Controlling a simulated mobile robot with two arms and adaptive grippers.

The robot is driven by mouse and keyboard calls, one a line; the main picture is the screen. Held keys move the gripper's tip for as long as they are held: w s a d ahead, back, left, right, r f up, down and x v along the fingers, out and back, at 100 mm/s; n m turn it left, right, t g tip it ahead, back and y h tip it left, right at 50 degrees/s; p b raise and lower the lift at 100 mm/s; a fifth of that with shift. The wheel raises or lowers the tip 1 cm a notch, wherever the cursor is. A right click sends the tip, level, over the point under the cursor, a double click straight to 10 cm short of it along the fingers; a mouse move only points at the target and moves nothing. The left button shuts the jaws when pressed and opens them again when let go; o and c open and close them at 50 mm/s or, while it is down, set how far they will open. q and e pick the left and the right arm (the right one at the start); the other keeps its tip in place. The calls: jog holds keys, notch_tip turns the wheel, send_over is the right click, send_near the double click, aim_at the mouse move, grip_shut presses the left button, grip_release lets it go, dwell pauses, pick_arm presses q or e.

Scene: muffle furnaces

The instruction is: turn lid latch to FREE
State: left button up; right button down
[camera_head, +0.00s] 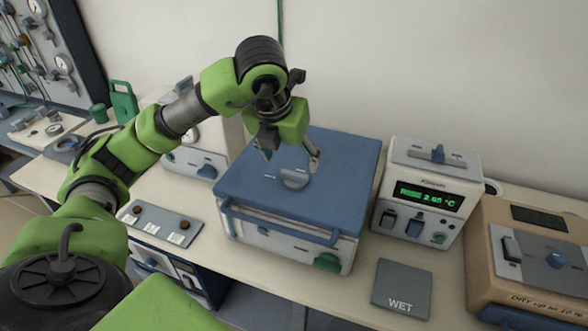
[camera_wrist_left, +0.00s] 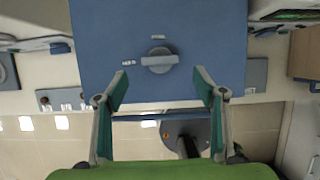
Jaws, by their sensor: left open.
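The lid latch is a round grey knob (camera_head: 294,179) on the blue lid (camera_head: 250,187) of a low white furnace box. In the left wrist view the knob (camera_wrist_left: 159,60) has a raised bar lying crosswise. One small label sits at the bar's left end and another beyond the knob; I cannot read either. My left gripper (camera_head: 291,158) is above the lid, pointing down, its fingers apart. In the left wrist view its fingertips (camera_wrist_left: 160,78) stand either side of the knob, apart from it. My right gripper is not in view.
A controller with a green display (camera_head: 430,193) stands right of the furnace box, with a tan box (camera_head: 535,250) beyond. A grey WET plate (camera_head: 402,288) lies in front. A blue bar handle (camera_head: 280,224) runs along the lid's front. A grey switch plate (camera_head: 160,223) is at left.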

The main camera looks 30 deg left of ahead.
aim_at(294, 173)
pick_arm(q)
jog(key=p+x, duration=0.1)
jog(key=x, duration=0.4)
jog(key=shift+w+a+f, duration=0.1)
jog(key=shift+w+f, duration=0.05)
jog(key=shift+f, duration=0.15)
jog(key=shift+w+f, duration=0.2)
jog(key=shift+f, duration=0.25)
jog(key=c, duration=1.1)
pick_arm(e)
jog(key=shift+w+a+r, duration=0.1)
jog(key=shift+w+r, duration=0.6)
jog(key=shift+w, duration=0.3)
